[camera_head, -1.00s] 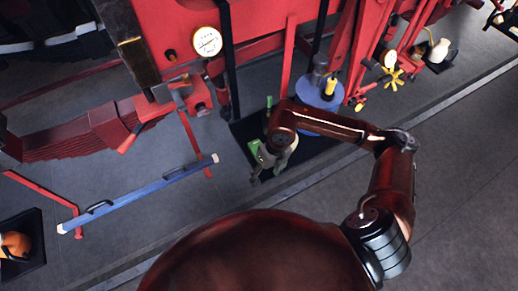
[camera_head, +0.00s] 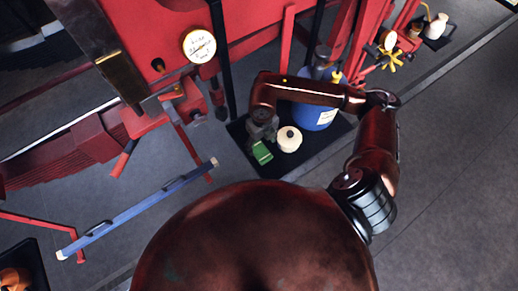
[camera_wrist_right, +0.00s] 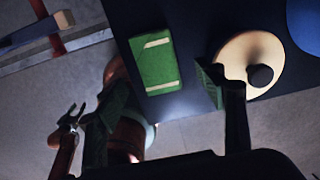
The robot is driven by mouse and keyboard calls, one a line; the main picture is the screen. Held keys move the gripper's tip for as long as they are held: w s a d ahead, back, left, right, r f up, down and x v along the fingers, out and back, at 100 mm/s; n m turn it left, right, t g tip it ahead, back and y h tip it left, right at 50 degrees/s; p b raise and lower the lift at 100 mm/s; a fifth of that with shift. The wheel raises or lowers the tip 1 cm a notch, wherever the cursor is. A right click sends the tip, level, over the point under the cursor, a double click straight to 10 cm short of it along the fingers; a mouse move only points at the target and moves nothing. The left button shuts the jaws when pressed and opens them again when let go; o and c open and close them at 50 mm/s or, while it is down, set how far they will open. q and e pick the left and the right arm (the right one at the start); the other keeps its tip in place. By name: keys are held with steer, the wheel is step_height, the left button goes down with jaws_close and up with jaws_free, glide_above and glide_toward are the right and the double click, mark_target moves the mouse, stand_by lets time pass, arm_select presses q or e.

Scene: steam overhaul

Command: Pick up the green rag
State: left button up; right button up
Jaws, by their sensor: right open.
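The green rag (camera_head: 262,153) lies folded on a dark mat (camera_head: 290,166) on the floor, beside a round cream container (camera_head: 289,139). In the right wrist view the rag (camera_wrist_right: 155,62) is a green block with pale stripes, just ahead of the fingers. My right gripper (camera_head: 263,133) is over the mat, close to the rag. In the wrist view the right gripper (camera_wrist_right: 157,102) is open, with nothing between its fingers; its right finger is near the cream container. A small dark forked shape on a reddish arm, seemingly my left gripper (camera_wrist_right: 70,120), shows at lower left.
A blue drum (camera_head: 316,113) stands on the mat to the right of the container. Red machinery with a gauge (camera_head: 199,46) rises behind. A blue bar (camera_head: 140,208) lies left of the mat. Grey floor is open at the right.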

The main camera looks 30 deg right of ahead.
mark_target(261, 151)
steer(key=f, duration=0.1)
steer(key=f+p, duration=0.1)
steer(key=f, duration=0.1)
steer(key=shift+a+f, duration=0.2)
steer(key=shift+f, duration=1)
steer(key=shift+w, duration=0.1)
steer(key=c, duration=0.8)
arm_select(q)
steer(key=shift+r, duration=0.55)
arm_select(e)
steer(key=c, duration=0.4)
